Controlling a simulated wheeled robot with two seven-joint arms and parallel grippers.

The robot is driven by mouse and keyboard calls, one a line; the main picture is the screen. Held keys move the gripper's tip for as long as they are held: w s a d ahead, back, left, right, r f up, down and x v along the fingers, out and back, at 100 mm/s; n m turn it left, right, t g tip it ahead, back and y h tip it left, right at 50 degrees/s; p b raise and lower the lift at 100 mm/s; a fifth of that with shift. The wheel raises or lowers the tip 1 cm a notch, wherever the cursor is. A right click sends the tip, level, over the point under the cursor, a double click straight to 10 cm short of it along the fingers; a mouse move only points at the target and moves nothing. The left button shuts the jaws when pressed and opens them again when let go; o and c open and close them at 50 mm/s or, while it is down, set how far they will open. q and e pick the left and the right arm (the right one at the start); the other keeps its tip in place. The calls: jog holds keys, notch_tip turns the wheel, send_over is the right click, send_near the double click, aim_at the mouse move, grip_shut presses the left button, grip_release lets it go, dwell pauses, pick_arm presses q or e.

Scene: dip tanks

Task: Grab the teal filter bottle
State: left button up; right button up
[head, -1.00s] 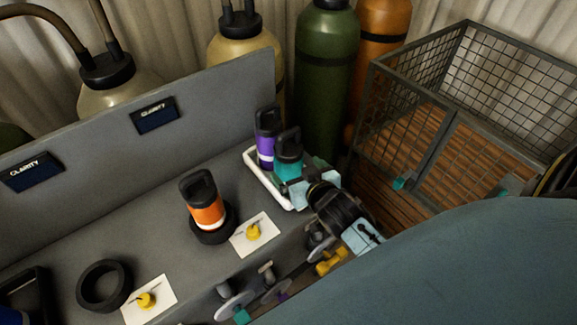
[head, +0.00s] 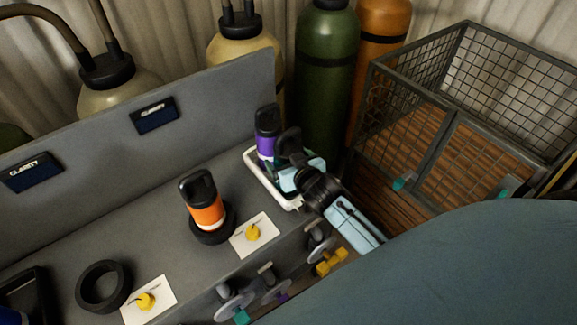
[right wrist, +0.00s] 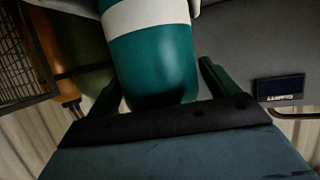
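The teal filter bottle stands in the white tray (head: 259,176) at the right end of the grey bench. In the head view its black looped cap (head: 289,141) shows, and my right gripper (head: 290,176) covers most of its body. In the right wrist view the teal body (right wrist: 155,62) with a white band lies between the two dark fingers (right wrist: 163,88). A small gap shows beside the right-hand finger, so the gripper looks open around the bottle. Contact on the other side is unclear. My left gripper is out of view.
A purple bottle (head: 266,146) stands in the tray close behind the teal one. An orange bottle (head: 206,212) stands in a black ring to the left. The bench's back panel (head: 205,105) rises behind. A wire cage (head: 440,135) and a green cylinder (head: 326,90) stand beyond the bench.

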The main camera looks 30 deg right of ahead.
jog(key=c, duration=1.2)
jog(key=shift+r, duration=0.1)
jog(key=shift+r, duration=0.1)
